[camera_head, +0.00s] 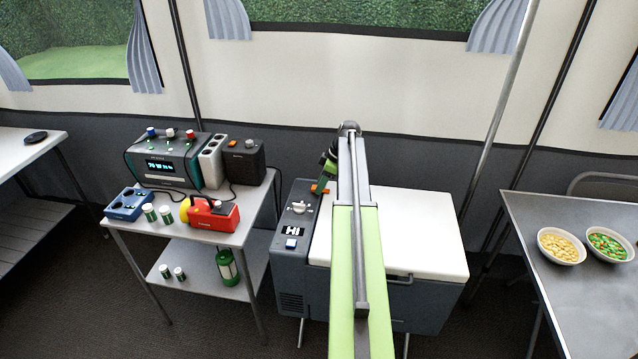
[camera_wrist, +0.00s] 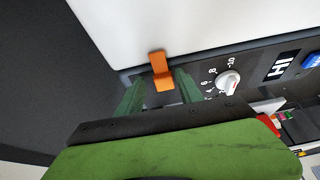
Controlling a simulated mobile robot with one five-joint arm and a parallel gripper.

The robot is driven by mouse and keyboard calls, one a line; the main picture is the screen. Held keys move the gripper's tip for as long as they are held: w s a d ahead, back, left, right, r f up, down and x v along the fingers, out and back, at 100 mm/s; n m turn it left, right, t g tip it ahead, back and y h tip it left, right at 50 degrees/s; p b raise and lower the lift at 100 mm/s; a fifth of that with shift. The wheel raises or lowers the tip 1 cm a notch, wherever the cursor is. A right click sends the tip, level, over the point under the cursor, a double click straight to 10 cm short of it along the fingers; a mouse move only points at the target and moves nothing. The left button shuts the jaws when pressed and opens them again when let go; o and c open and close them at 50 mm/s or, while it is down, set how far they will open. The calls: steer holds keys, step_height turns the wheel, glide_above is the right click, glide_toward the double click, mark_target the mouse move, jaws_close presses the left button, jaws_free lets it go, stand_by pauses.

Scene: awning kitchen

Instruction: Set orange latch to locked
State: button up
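The orange latch (camera_head: 315,189) is on the grey control strip at the left side of a white-lidded cooler (camera_head: 430,220). In the wrist view the orange latch (camera_wrist: 161,68) sits at the edge of the white lid, with its upper end overlapping the lid. My gripper (camera_wrist: 159,80) has its two green fingers apart, one on each side of the latch's lower end. I cannot tell whether either finger touches it. In the head view my gripper (camera_head: 326,177) is just above the latch, partly hiding it. The latch's exact setting is hard to tell.
The strip also holds a white dial (camera_wrist: 229,82), a HI display (camera_wrist: 282,66) and a blue button (camera_wrist: 311,61). A cart (camera_head: 258,200) at left carries a red flashlight (camera_head: 212,215) and electronics. A table (camera_head: 560,300) with two bowls stands at right.

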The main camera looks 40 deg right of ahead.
steer(key=shift+o, duration=0.2)
steer(key=shift+w+a, duration=0.15)
steer(key=shift+a, duration=0.15)
steer(key=shift+r, duration=0.25)
steer(key=p+v, duration=1.6)
steer(key=v, duration=0.1)
